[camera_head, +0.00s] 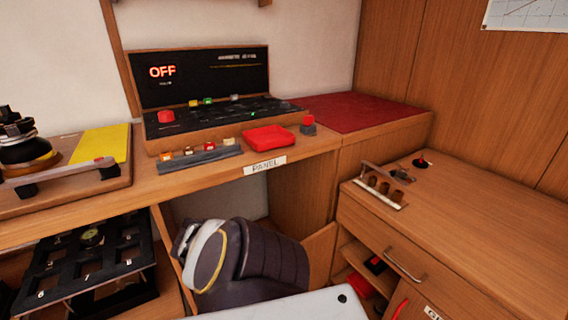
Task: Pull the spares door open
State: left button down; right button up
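No door marked spares can be read in the head view. At the lower right, a red handle (396,308) stands on a wooden front beside a white label (433,313) that is cut off by the frame's lower edge, with only its first letter showing. A wooden panel (320,252) stands at an angle under the desk, and I cannot tell whether it is a door. Neither of my grippers can be made out, so their distance from any door is hidden.
A dark rounded body with a pale ring (240,258) fills the space under the desk. A black rack (88,262) stands lower left. The desk holds a console (200,85) reading OFF. The right cabinet (475,215) has a drawer handle (405,266) and open shelves.

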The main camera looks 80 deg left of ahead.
pick_arm(q)
jog(key=shift+s, duration=0.1)
jog(key=c, duration=1.5)
grip_release()
jog(key=shift+d, duration=0.1)
